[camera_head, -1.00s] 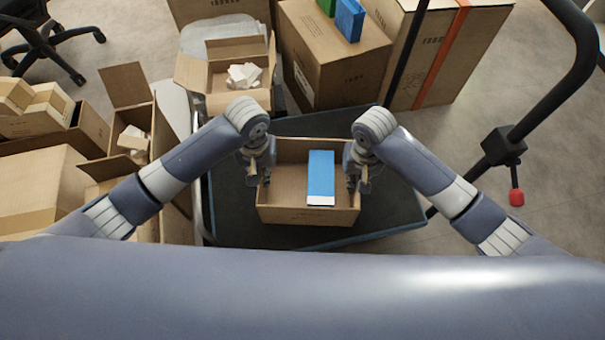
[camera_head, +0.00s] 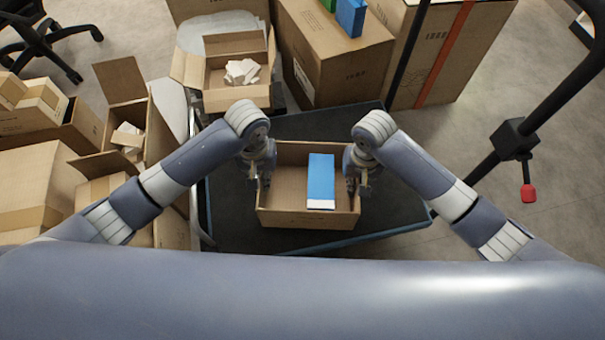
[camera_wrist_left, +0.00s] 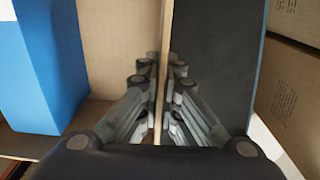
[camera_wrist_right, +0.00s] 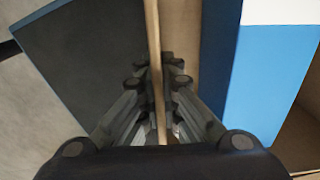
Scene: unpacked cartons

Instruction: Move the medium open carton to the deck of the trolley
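The medium open carton (camera_head: 300,219) is in the middle of the head view, upright, with a blue and white box (camera_head: 320,180) inside. It is over the dark deck (camera_head: 230,220) of the trolley; I cannot see a gap beneath it. My left gripper (camera_head: 264,178) is shut on the carton's left wall, which shows between the fingers in the left wrist view (camera_wrist_left: 161,75). My right gripper (camera_head: 352,186) is shut on its right wall, which shows between the fingers in the right wrist view (camera_wrist_right: 155,80).
The trolley's black handle (camera_head: 560,90) with a red knob (camera_head: 528,193) rises at the right. An open carton with white pieces (camera_head: 215,90) and a large closed carton (camera_head: 340,75) stand behind the deck. More cartons (camera_head: 35,190) crowd the left.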

